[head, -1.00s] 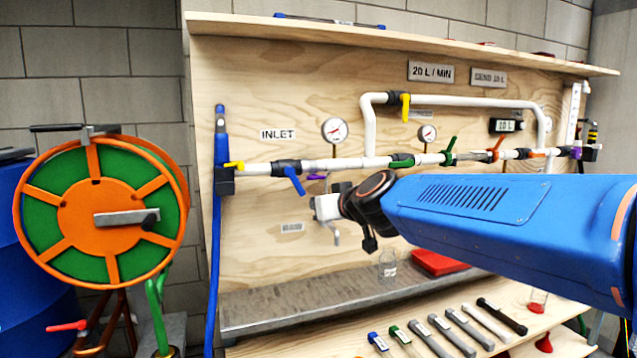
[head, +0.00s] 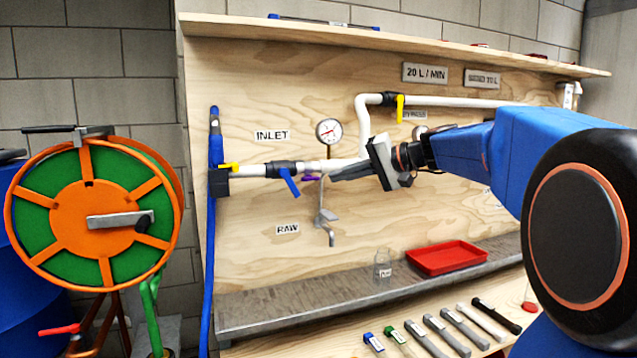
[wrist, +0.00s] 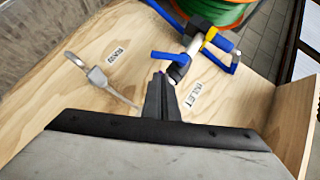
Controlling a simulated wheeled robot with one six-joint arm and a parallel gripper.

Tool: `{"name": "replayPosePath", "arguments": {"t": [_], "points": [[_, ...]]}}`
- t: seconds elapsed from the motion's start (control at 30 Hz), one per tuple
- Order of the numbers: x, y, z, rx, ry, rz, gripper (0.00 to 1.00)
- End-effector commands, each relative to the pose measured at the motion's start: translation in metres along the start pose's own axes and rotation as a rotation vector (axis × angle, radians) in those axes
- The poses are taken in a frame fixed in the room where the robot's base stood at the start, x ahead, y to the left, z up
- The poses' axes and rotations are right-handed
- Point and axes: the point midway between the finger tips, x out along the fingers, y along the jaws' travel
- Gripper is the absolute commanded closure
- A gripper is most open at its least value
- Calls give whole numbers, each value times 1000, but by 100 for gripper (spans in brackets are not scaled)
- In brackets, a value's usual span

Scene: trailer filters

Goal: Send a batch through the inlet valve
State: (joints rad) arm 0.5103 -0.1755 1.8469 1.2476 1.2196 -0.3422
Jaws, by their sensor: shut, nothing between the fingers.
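In the head view, a white pipe (head: 252,171) runs across the plywood board under the INLET label (head: 272,135). A valve there has a blue handle (head: 289,182) slanting down to the right. Left of it, a yellow handle (head: 229,166) lies along the pipe at the blue hose end. My gripper (head: 335,175) is shut and empty, pointing left, a little right of the blue handle. In the wrist view my gripper's fingers (wrist: 160,80) are together close to the blue handle (wrist: 170,56); I cannot tell whether they touch. The yellow handle (wrist: 210,35) lies beyond.
A gauge (head: 329,131) and tap (head: 327,222) are near my gripper. A yellow bypass handle (head: 400,107) hangs above. A glass jar (head: 383,265) and red tray (head: 448,258) stand on the metal ledge. A hose reel (head: 92,215) is left. My arm hides the pipe's right side.

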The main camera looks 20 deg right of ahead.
Motion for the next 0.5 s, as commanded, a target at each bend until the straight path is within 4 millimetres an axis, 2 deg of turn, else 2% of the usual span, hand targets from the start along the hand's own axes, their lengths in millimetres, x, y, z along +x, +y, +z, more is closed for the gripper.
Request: {"name": "replayPosePath", "arguments": {"t": [0.17,0.5], "points": [[17,0,1,-1,-4,0,100],[68,0,1,-2,-4,0,100]]}}
